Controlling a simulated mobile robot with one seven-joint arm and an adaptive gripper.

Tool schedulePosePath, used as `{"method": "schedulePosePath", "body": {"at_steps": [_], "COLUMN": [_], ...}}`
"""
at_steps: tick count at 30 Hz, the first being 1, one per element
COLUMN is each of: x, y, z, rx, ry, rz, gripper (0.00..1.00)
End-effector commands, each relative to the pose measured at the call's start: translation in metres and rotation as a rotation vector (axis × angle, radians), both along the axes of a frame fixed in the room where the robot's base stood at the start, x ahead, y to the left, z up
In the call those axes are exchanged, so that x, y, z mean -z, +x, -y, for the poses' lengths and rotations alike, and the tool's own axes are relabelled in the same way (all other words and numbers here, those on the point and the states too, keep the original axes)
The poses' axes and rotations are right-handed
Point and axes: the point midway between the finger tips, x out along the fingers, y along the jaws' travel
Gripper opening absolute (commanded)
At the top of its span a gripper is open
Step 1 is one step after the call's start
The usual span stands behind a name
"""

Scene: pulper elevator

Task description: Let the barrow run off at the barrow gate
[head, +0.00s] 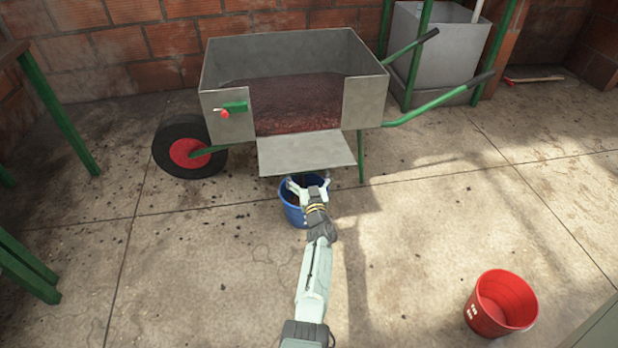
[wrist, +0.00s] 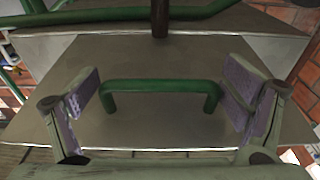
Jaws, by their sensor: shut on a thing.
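The grey metal barrow (head: 285,58) stands with its wheel at the left and a reddish-brown mass (head: 295,103) inside. Its gate (head: 305,152) is folded down and outward, leaving the front opening clear. A red knob on a green latch (head: 226,112) sits left of the opening. A blue bucket (head: 292,213) stands below the gate's lip, partly hidden by my gripper (head: 308,185); something brownish shows inside it.
A red bucket (head: 502,303) stands on the floor at the lower right. Green posts and a grey tank (head: 437,55) are behind the barrow, near the brick wall (head: 130,45). Green legs (head: 27,265) rise at the left.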

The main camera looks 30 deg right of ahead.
Motion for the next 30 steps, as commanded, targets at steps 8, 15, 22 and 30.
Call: {"method": "schedulePosePath", "body": {"at_steps": [8,15,22,30], "x": [0.026,0.03,0.03,0.029], "y": [0.003,0.005,0.005,0.005], "z": [0.001,0.002,0.002,0.002], "rx": [0.001,0.002,0.001,0.001], "ry": [0.003,0.003,0.003,0.002], "rz": [-0.004,-0.003,-0.003,-0.003], "gripper": [0.42,0.43,0.42,0.98]}}
